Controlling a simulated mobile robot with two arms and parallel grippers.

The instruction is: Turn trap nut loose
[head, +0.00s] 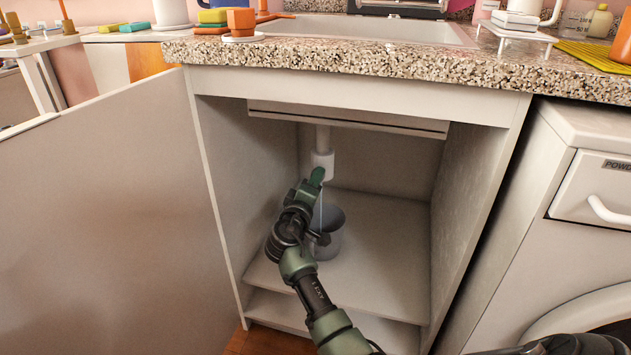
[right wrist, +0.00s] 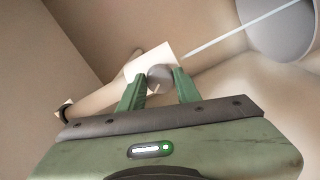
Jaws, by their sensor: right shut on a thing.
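The white trap nut (head: 322,160) is at the lower end of the drain pipe (head: 322,138) under the sink. My right gripper (head: 318,176) reaches up to it from below and is shut on it. In the right wrist view the fingers (right wrist: 159,78) are on either side of a round grey end, with the white trap nut (right wrist: 148,60) right behind. A thin pale stream (head: 321,205) runs down into a grey bucket (head: 334,243) on the cabinet floor; the stream (right wrist: 240,30) also shows in the right wrist view. My left gripper is not in view.
The cabinet is open, with its door (head: 95,220) swung left. Its side walls and a ledge under the sink (head: 350,122) bound the space. The bucket stands close behind my right arm. The cabinet floor (head: 385,260) is clear on the right. A white appliance (head: 570,230) stands right of it.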

